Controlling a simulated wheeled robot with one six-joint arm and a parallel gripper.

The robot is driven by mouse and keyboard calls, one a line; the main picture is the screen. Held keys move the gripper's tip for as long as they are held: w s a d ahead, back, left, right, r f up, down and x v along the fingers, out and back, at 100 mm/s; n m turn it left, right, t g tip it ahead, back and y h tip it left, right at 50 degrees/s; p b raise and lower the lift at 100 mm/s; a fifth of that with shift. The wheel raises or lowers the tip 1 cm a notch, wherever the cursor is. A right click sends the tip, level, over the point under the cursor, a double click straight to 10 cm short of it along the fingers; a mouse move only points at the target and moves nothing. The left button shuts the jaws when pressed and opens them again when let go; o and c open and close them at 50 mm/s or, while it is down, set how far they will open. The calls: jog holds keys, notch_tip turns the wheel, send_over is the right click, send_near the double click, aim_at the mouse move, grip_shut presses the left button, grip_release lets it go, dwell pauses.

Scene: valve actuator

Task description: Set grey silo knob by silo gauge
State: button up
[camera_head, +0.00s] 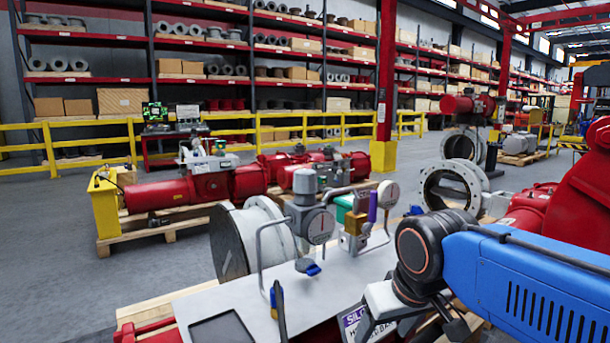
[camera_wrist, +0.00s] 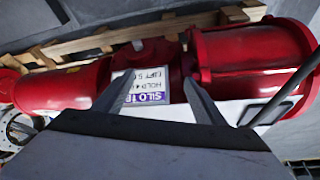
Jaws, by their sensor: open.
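A grey knob (camera_head: 305,183) tops a grey regulator body in the head view. Another white-faced gauge (camera_head: 389,194) stands to the right behind the brass block. I cannot tell which is the silo gauge. A white and purple sign reading SILO (camera_head: 355,319) is partly hidden by my gripper; the sign also shows in the wrist view (camera_wrist: 150,88). My gripper (camera_head: 412,329) is open, empty, right of and below the knob. The wrist view (camera_wrist: 154,88) shows its fingers apart, without the knob.
A grey panel (camera_head: 245,295) carries the regulator, thin pipes and a blue-handled valve (camera_head: 307,267). A brass block (camera_head: 352,237) with a purple part stands beside the regulator. A large flanged pipe (camera_head: 245,240) lies behind. Red actuators (camera_head: 190,186) rest on pallets farther back.

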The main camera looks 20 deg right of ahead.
jog(key=w+a+r+m, duration=0.1)
jog(key=w+a+r, duration=0.1)
jog(key=w+r, duration=0.7)
jog(key=w+a+r+m, duration=0.1)
jog(key=w+r, duration=0.4)
jog(key=r, duration=0.9)
jog(key=m+h, duration=0.2)
jog(key=m, duration=0.1)
send_near(305, 172)
jog(key=x, duration=1.1)
jog(key=shift+w, duration=0.3)
jog(key=shift+c, duration=0.5)
jog(key=shift+g, duration=0.3)
jog(key=c, duration=1)
